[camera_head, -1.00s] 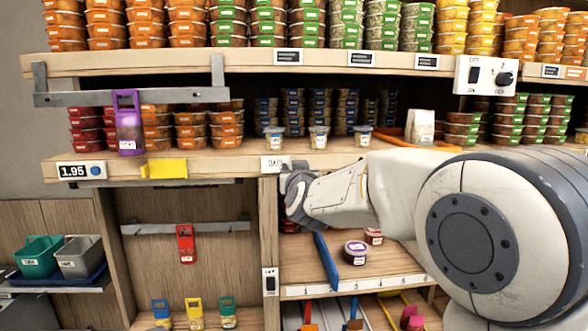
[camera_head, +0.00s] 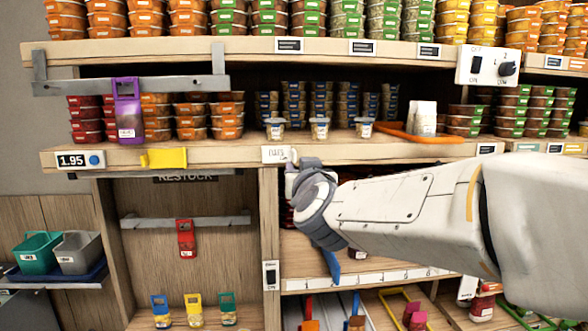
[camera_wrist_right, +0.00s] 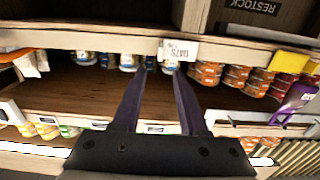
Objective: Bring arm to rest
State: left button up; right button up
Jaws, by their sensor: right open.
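My right arm comes in from the right in the head view and reaches left in front of the middle shelf. Its right gripper (camera_head: 290,162) is at the shelf's front edge by a white label tag (camera_head: 276,154); the arm hides much of it. In the right wrist view, the right gripper (camera_wrist_right: 164,72) shows two dark fingers apart with nothing held between them. The tag (camera_wrist_right: 180,50) looks upside down there, close to the fingertips. I cannot tell whether they touch it. My left gripper is not in view.
Small cups (camera_head: 320,128) stand on the middle shelf above the gripper. A switch panel (camera_head: 488,67) hangs at the upper right. A purple holder (camera_head: 127,110) hangs from a metal rail (camera_head: 130,85) at the left. A blue divider (camera_head: 331,265) lies below my arm.

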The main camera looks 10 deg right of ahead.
jog(key=shift+s, duration=0.25)
jog(key=s+a+f+n+g+y+b, duration=0.25)
jog(key=s+a+f, duration=0.2)
jog(key=f, duration=0.35)
jog(key=s+a+f+n+g+y+b, duration=0.1)
jog(key=s+a+f+n+g+y, duration=0.1)
jog(key=s+a+f+g, duration=0.45)
jog(key=s+a+f+n+y+b, duration=0.2)
jog(key=a+f, duration=0.1)
jog(key=f, duration=0.7)
jog(key=s+d+f+g+h+b, duration=0.2)
jog(key=s+d+f+g, duration=0.2)
jog(key=s+f, duration=0.4)
jog(key=s+d+f+n+g+h+b, duration=0.1)
jog(key=s+d+f+g+h+b, duration=0.1)
jog(key=s+f+g, duration=0.3)
jog(key=s+d+f, duration=0.1)
jog(key=s+f, duration=0.3)
jog(key=s, duration=0.3)
jog(key=shift+s+d+b, duration=0.35)
